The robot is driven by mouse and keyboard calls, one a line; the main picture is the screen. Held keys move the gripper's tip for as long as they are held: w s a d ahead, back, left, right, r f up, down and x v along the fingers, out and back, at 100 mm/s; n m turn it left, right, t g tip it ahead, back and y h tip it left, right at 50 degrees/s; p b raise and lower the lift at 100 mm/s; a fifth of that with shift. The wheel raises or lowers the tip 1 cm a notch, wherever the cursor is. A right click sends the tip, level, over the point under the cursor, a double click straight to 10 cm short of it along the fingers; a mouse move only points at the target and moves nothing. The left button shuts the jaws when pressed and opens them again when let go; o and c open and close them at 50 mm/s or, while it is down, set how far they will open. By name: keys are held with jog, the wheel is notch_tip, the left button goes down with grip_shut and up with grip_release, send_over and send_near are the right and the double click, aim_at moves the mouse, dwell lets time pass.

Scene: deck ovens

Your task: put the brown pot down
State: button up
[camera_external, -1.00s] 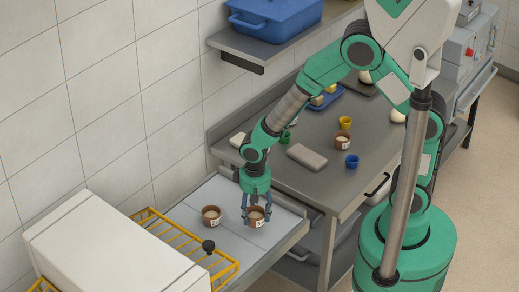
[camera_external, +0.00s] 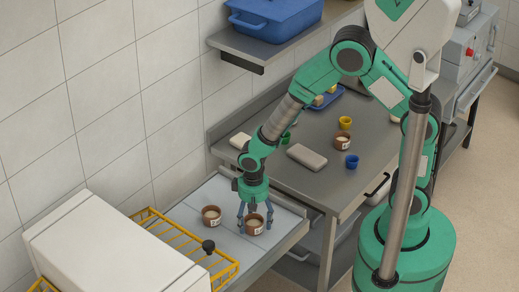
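The brown pot (camera_external: 254,226) has a pale label and light contents. It is upright between the fingers of my gripper (camera_external: 254,217), which is shut on it from above. The pot is at or just above the light grey panel surface (camera_external: 225,248); I cannot tell whether its base touches. A second brown pot (camera_external: 211,217) with a similar label stands on the same surface, just left of my gripper and apart from it.
A yellow wire rack (camera_external: 222,273) and a white box (camera_external: 110,255) lie to the left. The steel table (camera_external: 318,185) on the right holds another brown pot (camera_external: 342,141), a blue cup (camera_external: 351,161), a yellow cup (camera_external: 345,122) and a grey slab (camera_external: 307,157).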

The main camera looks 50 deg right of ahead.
jog(key=shift+r, duration=0.1)
notch_tip(320, 180, up, 12)
jog(key=p, duration=0.1)
jog(key=shift+p, duration=0.4)
dwell(0.5)
jog(key=shift+r, duration=0.1)
dwell(0.5)
notch_tip(320, 180, up, 18)
jog(key=t, duration=0.3)
send_over(254, 219)
jog(key=s+d, duration=0.4)
jog(key=d, duration=0.6)
jog(key=s+d+r+n+t, duration=0.1)
jog(key=s+d+r+t, duration=0.1)
jog(key=s+d+r, duration=0.7)
jog(key=s+r, duration=0.2)
jog(key=s, duration=0.2)
jog(key=shift+s+n+t, duration=0.2)
jog(key=shift+n+t, duration=0.1)
jog(key=shift+n, duration=0.1)
jog(key=shift+d+f, duration=0.1)
jog(key=shift+f, duration=0.05)
